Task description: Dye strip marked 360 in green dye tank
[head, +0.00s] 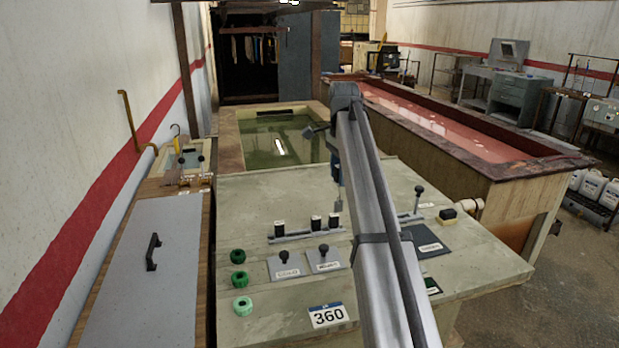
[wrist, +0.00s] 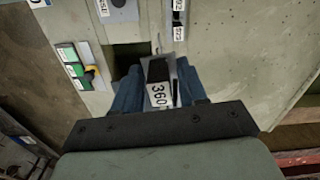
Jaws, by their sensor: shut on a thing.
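My gripper (wrist: 158,92) is shut on a dark strip piece (wrist: 157,70) with a white tag reading 360 (wrist: 158,94), between its two blue fingers. In the head view my gripper (head: 337,182) is over the grey-green bench (head: 240,195), partly hidden by my arm, with a thin grey piece below it. The green dye tank (head: 228,125), with a pale rim and green liquid, lies behind the bench, left of my gripper. A blue-and-white plate reading 360 (head: 328,315) is on the bench front.
A rail (head: 305,236) with several dark-topped clips stands on the bench. Two knobbed plates (head: 284,267) and several green spools (head: 238,278) sit nearer. A long tank of red liquid (head: 470,135) is at the right. A lidded counter (head: 130,280) lies left.

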